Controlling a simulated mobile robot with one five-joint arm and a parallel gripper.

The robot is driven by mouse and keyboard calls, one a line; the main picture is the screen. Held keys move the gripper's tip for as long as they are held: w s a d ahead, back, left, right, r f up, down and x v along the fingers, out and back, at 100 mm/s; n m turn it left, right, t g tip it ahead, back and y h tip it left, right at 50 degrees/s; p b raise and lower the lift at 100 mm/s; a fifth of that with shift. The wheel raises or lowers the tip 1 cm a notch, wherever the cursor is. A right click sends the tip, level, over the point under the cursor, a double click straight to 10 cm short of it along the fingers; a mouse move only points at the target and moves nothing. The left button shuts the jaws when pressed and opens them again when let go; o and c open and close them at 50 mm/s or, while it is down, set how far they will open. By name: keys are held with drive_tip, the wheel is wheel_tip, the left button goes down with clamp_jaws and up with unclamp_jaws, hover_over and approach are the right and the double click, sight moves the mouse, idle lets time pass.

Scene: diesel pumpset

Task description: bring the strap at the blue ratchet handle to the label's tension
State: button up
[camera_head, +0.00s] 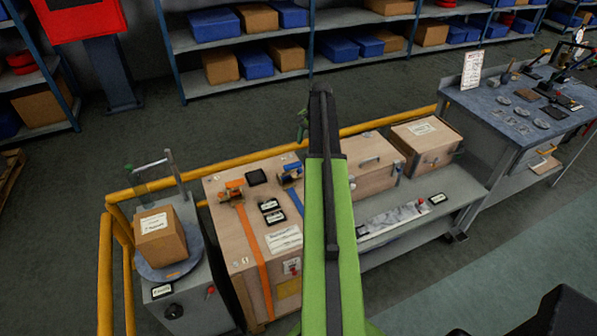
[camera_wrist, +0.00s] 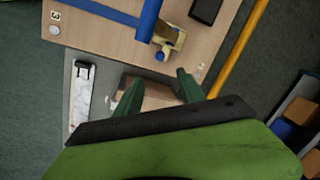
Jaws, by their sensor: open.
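The blue ratchet handle (camera_head: 291,172) stands on top of a wooden crate (camera_head: 222,250), partly behind my green arm in the head view. In the wrist view the handle (camera_wrist: 149,19) is blue, beside a brass-coloured ratchet body (camera_wrist: 169,40). The blue strap (camera_wrist: 103,12) runs left from it across the crate top. A dark display (camera_wrist: 205,9) lies beside the ratchet. My gripper (camera_wrist: 160,86) is open and empty, its green fingers apart and short of the ratchet in the picture. A white label (camera_head: 284,239) lies on the crate; its text is too small to read.
An orange ratchet (camera_head: 231,190) with an orange strap (camera_head: 255,260) is on the same crate. A yellow rail (camera_head: 375,123) runs behind it. A cardboard box (camera_head: 160,236) on a round plate stands left, and wooden boxes (camera_head: 426,143) stand right on a grey bench.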

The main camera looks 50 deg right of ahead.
sight(299, 170)
drive_tip(key=w+f+b, duration=0.1)
drive_tip(key=f+b, duration=0.4)
drive_tip(key=w+f+b, duration=0.1)
drive_tip(key=f+b, duration=0.5)
drive_tip(key=w+f+b, duration=0.1)
drive_tip(key=f+b, duration=0.5)
drive_tip(key=shift+w+a+f, duration=0.15)
drive_tip(key=shift+a, duration=0.2)
clamp_jaws()
drive_tip(key=shift+w+a, duration=0.1)
idle(0.4)
